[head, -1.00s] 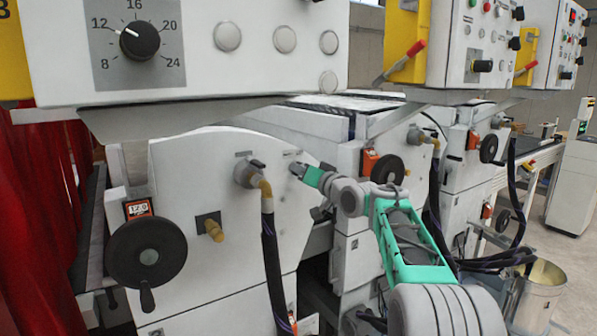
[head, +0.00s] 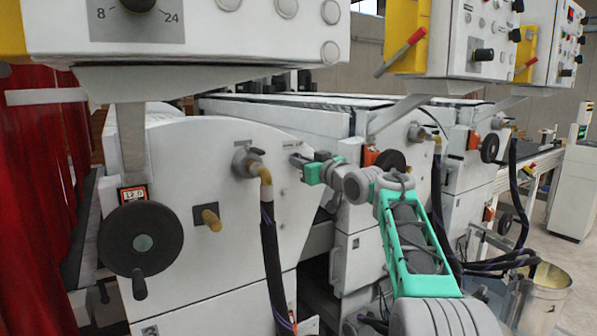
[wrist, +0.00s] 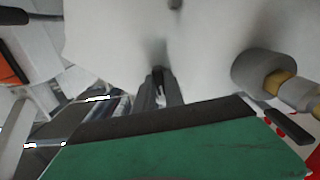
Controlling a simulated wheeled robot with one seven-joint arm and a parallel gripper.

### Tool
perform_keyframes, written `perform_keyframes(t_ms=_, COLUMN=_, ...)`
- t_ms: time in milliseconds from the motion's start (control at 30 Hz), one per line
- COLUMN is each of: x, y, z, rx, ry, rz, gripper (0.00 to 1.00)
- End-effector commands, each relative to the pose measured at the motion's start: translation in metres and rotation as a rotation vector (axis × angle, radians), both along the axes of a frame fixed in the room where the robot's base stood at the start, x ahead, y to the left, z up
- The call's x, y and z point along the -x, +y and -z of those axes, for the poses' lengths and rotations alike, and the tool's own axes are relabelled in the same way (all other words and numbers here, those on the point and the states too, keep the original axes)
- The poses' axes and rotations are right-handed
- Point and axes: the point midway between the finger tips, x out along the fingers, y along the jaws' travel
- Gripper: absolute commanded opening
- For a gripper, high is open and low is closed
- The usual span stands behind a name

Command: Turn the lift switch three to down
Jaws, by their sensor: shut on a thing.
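My gripper (head: 298,160) reaches the right part of the white machine's side panel (head: 215,250), just below a small label (head: 292,142). In the wrist view its dark fingers (wrist: 160,90) are shut against the white panel. They close on a small switch at that spot, which the fingers hide almost fully. Which way the switch points cannot be told.
A grey fitting with a brass elbow and dark hose (head: 266,178) is just left of my gripper. A black handwheel (head: 140,243) and a brass knob (head: 210,218) are further left. A control box (head: 200,30) overhangs above. More machine units (head: 370,210) stand behind on the right.

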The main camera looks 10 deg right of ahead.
Motion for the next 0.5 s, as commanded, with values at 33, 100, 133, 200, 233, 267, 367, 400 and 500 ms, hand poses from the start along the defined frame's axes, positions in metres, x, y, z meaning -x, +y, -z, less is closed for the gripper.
perform_keyframes(t_ms=33, x=0.0010, y=0.0018, z=0.0010, rx=0.038, ry=-0.021, rz=-0.003, gripper=0.00)
perform_keyframes(t_ms=100, x=0.0010, y=0.0020, z=0.0008, rx=0.097, ry=-0.045, rz=-0.004, gripper=0.00)
perform_keyframes(t_ms=133, x=0.0011, y=0.0021, z=0.0005, rx=0.121, ry=-0.055, rz=-0.004, gripper=0.00)
perform_keyframes(t_ms=200, x=0.0012, y=0.0023, z=-0.0002, rx=0.175, ry=-0.077, rz=-0.004, gripper=0.00)
perform_keyframes(t_ms=233, x=0.0012, y=0.0023, z=-0.0002, rx=0.196, ry=-0.086, rz=-0.004, gripper=0.00)
perform_keyframes(t_ms=267, x=0.0012, y=0.0025, z=-0.0005, rx=0.218, ry=-0.096, rz=-0.004, gripper=0.00)
perform_keyframes(t_ms=367, x=0.0012, y=0.0027, z=-0.0007, rx=0.280, ry=-0.121, rz=-0.004, gripper=0.00)
perform_keyframes(t_ms=400, x=0.0013, y=0.0028, z=-0.0008, rx=0.301, ry=-0.130, rz=-0.004, gripper=0.00)
perform_keyframes(t_ms=500, x=0.0013, y=0.0031, z=-0.0014, rx=0.348, ry=-0.150, rz=-0.004, gripper=0.00)
